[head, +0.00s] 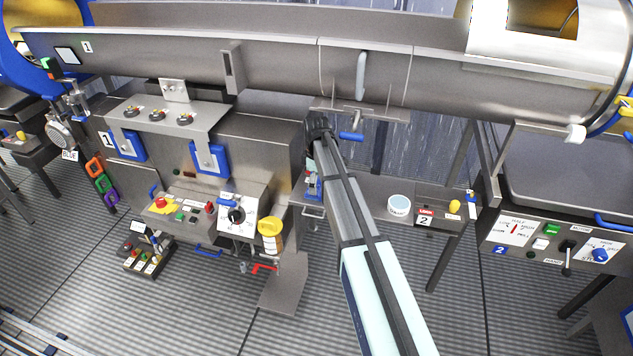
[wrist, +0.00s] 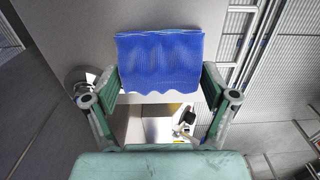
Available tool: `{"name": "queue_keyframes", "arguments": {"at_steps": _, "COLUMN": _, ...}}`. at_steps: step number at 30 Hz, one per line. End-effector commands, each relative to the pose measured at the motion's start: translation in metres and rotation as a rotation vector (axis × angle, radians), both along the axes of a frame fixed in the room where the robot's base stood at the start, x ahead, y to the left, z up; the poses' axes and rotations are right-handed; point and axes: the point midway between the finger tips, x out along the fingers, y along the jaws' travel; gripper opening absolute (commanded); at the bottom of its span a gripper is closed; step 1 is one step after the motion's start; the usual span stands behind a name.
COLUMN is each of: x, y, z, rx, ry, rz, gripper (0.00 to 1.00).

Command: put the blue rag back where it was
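The blue rag (wrist: 160,60) shows in the wrist view, straight ahead of my gripper (wrist: 161,82). It looks flat at the top, with a wavy lower edge, against a grey metal surface. My gripper is open, with its green-grey fingers wide apart to the left and right of the rag. The rag's sides come close to the fingertips; I cannot tell whether they touch. In the head view my arm reaches up to beneath the long drum, and its dark wrist hides the fingers. I cannot pick out the rag with certainty there.
The long steel drum (head: 270,62) runs overhead. A control cabinet (head: 255,150) stands left of my arm. A side shelf (head: 375,188) on the right carries a round white container (head: 399,206). A ladder-like metal frame (wrist: 247,40) stands right of the rag.

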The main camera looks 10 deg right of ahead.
Motion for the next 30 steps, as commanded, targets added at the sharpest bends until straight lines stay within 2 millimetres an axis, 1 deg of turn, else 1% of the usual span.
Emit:
{"name": "queue_keyframes", "arguments": {"at_steps": 12, "x": 0.000, "y": 0.000, "z": 0.001, "rx": 0.000, "ry": 0.000, "rz": 0.000, "gripper": 1.00}}
{"name": "queue_keyframes", "arguments": {"at_steps": 17, "x": 0.000, "y": 0.000, "z": 0.009, "rx": 0.000, "ry": 0.000, "rz": 0.000, "gripper": 1.00}}
{"name": "queue_keyframes", "arguments": {"at_steps": 20, "x": 0.000, "y": 0.000, "z": 0.020, "rx": 0.000, "ry": -0.002, "rz": 0.000, "gripper": 1.00}}
{"name": "queue_keyframes", "arguments": {"at_steps": 23, "x": 0.001, "y": 0.000, "z": 0.035, "rx": 0.000, "ry": -0.002, "rz": 0.000, "gripper": 1.00}}
{"name": "queue_keyframes", "arguments": {"at_steps": 30, "x": 0.001, "y": 0.000, "z": 0.079, "rx": 0.000, "ry": -0.002, "rz": 0.000, "gripper": 1.00}}
